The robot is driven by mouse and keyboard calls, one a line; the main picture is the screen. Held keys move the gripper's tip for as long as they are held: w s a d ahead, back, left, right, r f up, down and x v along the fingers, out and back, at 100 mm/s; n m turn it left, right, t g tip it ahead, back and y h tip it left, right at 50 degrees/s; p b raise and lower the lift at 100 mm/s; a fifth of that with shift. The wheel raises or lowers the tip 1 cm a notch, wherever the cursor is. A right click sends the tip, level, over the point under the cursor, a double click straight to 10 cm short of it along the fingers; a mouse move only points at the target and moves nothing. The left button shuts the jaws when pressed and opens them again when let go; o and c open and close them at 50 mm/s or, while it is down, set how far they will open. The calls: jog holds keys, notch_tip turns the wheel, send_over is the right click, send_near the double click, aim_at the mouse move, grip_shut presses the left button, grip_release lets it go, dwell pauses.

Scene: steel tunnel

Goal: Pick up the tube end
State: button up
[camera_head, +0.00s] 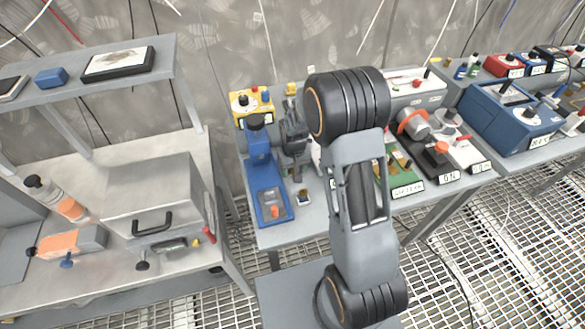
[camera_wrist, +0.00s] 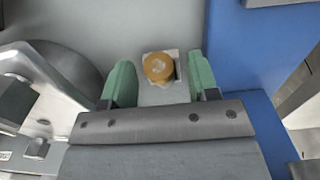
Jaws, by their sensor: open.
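My gripper (camera_wrist: 160,88) is open, with its two green fingers spread apart in the wrist view. Between the fingers is a round amber piece (camera_wrist: 158,67) on a small pale square mount, seen from above; it may be the tube end, but I cannot tell for sure. No finger visibly touches it. In the head view my gripper (camera_head: 294,140) is over the middle table, just right of a blue stand device (camera_head: 267,190). A small yellow piece (camera_head: 291,89) shows behind it. The spot under the gripper is partly hidden by my arm.
A yellow box with a black knob (camera_head: 243,102) stands behind the blue device. Several labelled instruments stand to the right, including a green board (camera_head: 403,184). A metal case (camera_head: 150,205) sits on the left bench. Grating floor (camera_head: 500,245) lies in front.

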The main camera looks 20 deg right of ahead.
jog(key=shift+f, duration=0.2)
jog(key=shift+c, duration=0.3)
grip_shut()
jog(key=shift+r, duration=0.15)
